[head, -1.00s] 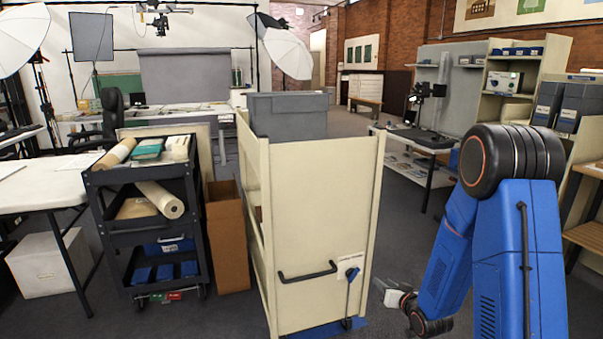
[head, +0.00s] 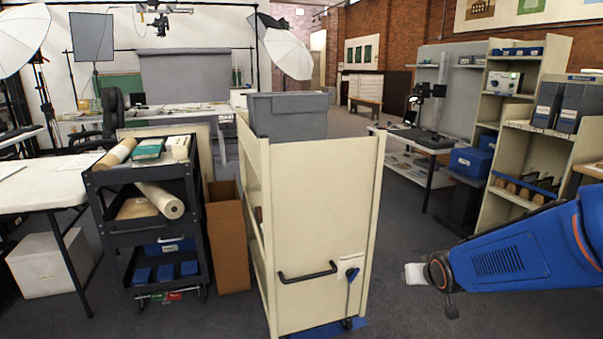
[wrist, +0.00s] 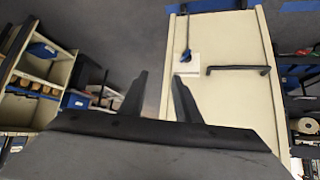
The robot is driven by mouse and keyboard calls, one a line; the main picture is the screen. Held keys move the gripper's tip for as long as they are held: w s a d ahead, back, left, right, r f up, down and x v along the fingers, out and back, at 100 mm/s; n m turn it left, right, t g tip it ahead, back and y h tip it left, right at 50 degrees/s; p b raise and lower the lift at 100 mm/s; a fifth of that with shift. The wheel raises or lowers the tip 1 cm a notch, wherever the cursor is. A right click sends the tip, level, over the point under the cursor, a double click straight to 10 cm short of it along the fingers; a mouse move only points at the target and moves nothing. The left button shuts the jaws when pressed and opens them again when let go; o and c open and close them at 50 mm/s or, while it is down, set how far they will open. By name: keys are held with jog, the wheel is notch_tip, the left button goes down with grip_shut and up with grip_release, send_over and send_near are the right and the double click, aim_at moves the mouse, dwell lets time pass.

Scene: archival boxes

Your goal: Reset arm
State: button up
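My gripper (wrist: 158,88) shows in the wrist view with its two dark fingers apart and nothing between them. In the head view my blue arm reaches in from the right edge, and its end is low, right of the cream cart (head: 322,225). The fingers are hard to make out there. The cart also shows in the wrist view (wrist: 225,115), upside down, with its black handle and blue-handled tool. The gripper is apart from the cart in the head view.
A grey box (head: 288,115) sits on the cart. A black trolley (head: 145,228) with rolls and books and a brown carton (head: 227,240) stand to its left. Shelves (head: 520,150) and a side table (head: 405,150) stand at the right. Carpet behind the arm is clear.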

jog(key=s+a+r+g, duration=0.1)
jog(key=s+r, duration=0.1)
jog(key=s, duration=0.7)
jog(key=s+a+r+g, duration=0.1)
jog(key=s+r+g, duration=0.1)
jog(key=s, duration=0.8)
jog(key=s+r+g, duration=0.1)
jog(key=s+r, duration=0.2)
jog(key=s, duration=0.6)
jog(key=shift+s+a+r+n, duration=0.15)
jog(key=shift+a+r+n, duration=0.15)
jog(key=shift+a+r, duration=0.1)
